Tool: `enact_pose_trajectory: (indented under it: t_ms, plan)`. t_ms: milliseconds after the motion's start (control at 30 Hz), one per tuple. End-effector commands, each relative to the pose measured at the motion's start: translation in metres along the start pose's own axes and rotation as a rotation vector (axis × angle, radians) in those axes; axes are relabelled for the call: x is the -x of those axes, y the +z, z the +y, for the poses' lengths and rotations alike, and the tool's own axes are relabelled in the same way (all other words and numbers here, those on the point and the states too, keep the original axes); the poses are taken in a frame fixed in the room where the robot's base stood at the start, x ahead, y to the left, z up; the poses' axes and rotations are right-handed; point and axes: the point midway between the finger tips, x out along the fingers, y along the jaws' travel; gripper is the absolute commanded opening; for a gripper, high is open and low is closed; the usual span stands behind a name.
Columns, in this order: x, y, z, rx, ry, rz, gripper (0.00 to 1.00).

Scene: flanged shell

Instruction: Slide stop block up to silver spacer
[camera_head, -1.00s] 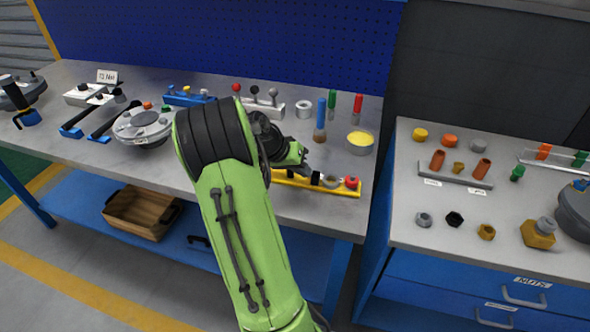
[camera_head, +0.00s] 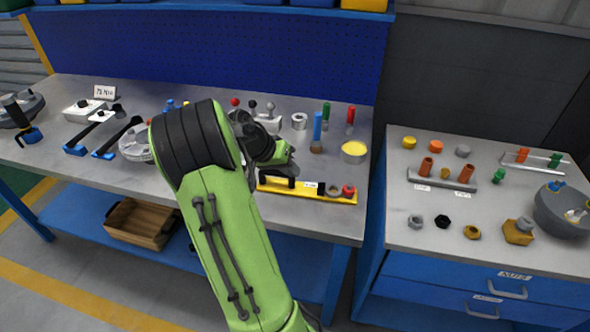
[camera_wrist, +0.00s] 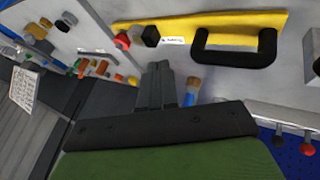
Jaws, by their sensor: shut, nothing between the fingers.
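A yellow rail (camera_head: 308,196) lies near the front edge of the workbench, with a black U-shaped handle (camera_head: 278,182) towards its left end. To the right of a white label sit a dark block (camera_head: 321,188), which looks like the stop block, a grey ring-like silver spacer (camera_head: 334,190) and a red piece (camera_head: 348,191). In the wrist view the dark block (camera_wrist: 151,36) is close beside the spacer (camera_wrist: 136,34); I cannot tell if they touch. My gripper (camera_wrist: 158,68) is shut and empty, apart from the rail. In the head view its fingertips are hard to make out.
A side cabinet (camera_head: 395,225) on the right holds nuts and fittings. A gap separates it from the bench.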

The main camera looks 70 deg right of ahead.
Motion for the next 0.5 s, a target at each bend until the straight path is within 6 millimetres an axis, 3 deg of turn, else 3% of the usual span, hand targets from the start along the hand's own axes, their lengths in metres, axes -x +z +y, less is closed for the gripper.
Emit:
enact_pose_trajectory:
  t_ms: [300, 500]
  plan:
    - [-0.006, 0.001, -0.004, 0.001, -0.001, 0.001, 0.00]
    - [-0.042, 0.001, -0.003, -0.001, 0.002, -0.003, 0.00]
